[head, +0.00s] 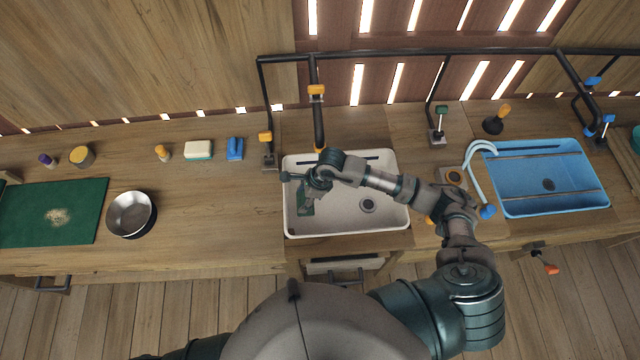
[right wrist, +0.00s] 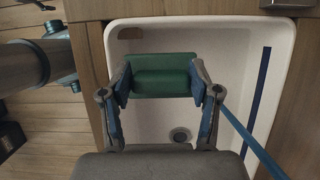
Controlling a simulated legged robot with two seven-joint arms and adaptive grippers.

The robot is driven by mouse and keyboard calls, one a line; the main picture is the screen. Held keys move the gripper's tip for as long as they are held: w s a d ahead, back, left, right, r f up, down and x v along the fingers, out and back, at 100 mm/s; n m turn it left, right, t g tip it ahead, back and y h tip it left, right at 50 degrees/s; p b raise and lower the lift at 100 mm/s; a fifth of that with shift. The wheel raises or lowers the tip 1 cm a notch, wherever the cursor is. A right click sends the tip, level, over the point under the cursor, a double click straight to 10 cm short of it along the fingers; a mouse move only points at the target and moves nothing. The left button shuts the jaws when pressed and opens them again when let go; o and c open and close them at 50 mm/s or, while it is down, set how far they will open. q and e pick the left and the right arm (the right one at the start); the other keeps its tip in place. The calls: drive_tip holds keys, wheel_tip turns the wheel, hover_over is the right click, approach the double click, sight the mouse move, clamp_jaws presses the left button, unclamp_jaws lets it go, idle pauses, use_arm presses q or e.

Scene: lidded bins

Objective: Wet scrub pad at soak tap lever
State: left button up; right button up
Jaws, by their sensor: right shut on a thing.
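A green scrub pad (right wrist: 162,75) is pinched between the two fingers of my right gripper (right wrist: 161,88) in the right wrist view. In the head view the pad (head: 306,208) shows as a small green patch below my right gripper (head: 309,190), over the left part of the white sink (head: 385,223). I cannot tell if it touches the sink floor. A black tap pipe (head: 318,125) with a yellow-orange handle (head: 316,90) comes down behind this sink. Another yellow-orange lever (head: 265,137) stands at its back left corner. Which one is the soak tap lever is not marked. My left gripper is out of view.
A blue sink (head: 548,205) with a pale curved spout (head: 474,150) is at right. A green-topped lever (head: 440,112) stands between the sinks. On the left counter are a metal bowl (head: 131,214), green mat (head: 80,205), pale sponge (head: 198,149) and blue item (head: 235,148).

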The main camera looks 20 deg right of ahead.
use_arm(q)
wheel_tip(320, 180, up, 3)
drive_tip(key=p, duration=0.2)
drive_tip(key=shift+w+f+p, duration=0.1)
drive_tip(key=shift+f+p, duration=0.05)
drive_tip(key=shift+p, duration=0.2)
use_arm(e)
drive_tip(key=s+a+r, duration=0.3)
drive_tip(key=a+r, duration=0.1)
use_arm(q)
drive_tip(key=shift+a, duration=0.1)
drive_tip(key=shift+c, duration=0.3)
